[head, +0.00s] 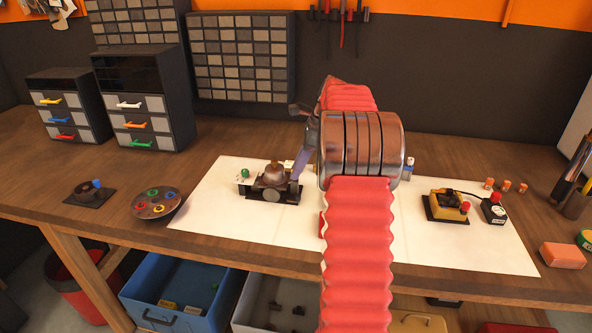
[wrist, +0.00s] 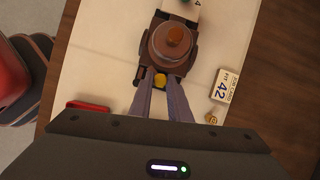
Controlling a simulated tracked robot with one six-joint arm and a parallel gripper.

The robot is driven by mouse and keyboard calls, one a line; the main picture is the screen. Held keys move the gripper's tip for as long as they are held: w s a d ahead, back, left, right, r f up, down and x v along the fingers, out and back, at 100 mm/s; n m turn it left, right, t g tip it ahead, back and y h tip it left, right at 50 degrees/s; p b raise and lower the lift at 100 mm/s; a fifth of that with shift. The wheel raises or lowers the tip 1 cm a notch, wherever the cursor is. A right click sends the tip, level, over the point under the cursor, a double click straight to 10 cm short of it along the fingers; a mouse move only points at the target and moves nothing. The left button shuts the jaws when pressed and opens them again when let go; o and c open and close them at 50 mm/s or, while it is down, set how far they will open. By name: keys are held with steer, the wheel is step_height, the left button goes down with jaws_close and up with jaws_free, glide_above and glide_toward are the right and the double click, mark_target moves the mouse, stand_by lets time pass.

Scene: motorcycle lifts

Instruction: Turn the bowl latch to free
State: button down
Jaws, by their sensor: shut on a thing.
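The brown carburettor-like device with its round bowl (wrist: 172,44) sits on the white mat, and its bowl (head: 276,173) also shows in the head view left of my arm. A small yellow latch (wrist: 159,80) is at the near edge of the bowl's body. My gripper (wrist: 162,77) has its two long grey fingers on either side of the yellow latch and is shut on it. In the head view my gripper (head: 297,174) reaches down to the right side of the device. The fingertips' exact contact is partly hidden there.
A red item (wrist: 88,106) lies left. A round tray (head: 156,204) and a yellow device (head: 446,205) stand farther off.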

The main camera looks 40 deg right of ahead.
steer(key=n, duration=0.2)
steer(key=n+g+y, duration=0.1)
steer(key=shift+w+n, duration=0.2)
steer(key=shift+n, duration=0.2)
steer(key=shift+n+g, duration=0.8)
steer(key=shift+n, duration=0.9)
steer(key=shift+f, duration=0.1)
steer(key=c, duration=2)
jaws_free()
steer(key=shift+o, duration=0.3)
